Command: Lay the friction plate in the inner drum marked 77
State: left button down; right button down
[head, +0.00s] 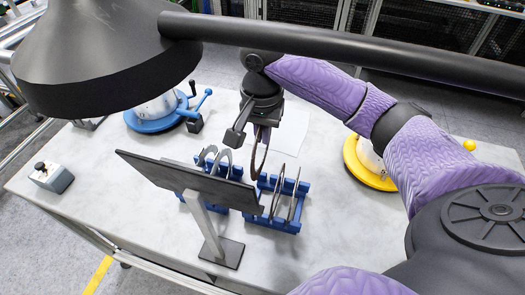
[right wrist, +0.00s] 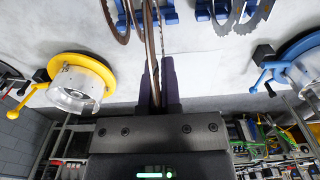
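My right gripper (head: 264,122) is shut on a thin brownish ring plate (head: 261,152), held upright above the blue racks. In the right wrist view the plate (right wrist: 151,45) shows edge-on between the fingers (right wrist: 159,88). A silver drum on a yellow base (head: 373,177) stands to the right, partly behind my right arm. It shows at the left of the right wrist view (right wrist: 73,96). Another silver drum on a blue base (head: 152,124) stands at the back left, partly hidden by the lamp shade. No number is readable on either drum. My left gripper is not in view.
A blue rack (head: 287,226) holds several upright rings; a second rack with rings stands partly behind a black panel (head: 180,175) on a post. A grey button box (head: 52,178) sits at the left. A large black lamp shade (head: 90,55) and its bar hang across the top.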

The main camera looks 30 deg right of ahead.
aim_at(262, 163)
notch_tip(262, 163, up, 2)
jog(key=shift+r, duration=0.15)
notch_tip(262, 163, down, 18)
jog(key=b, duration=0.5)
jog(key=r+p, duration=0.1)
jog(key=r, duration=0.3)
jog(key=r+p, duration=0.2)
jog(key=r, duration=0.3)
jog(key=shift+s+a, duration=0.1)
jog(key=shift+s, duration=0.1)
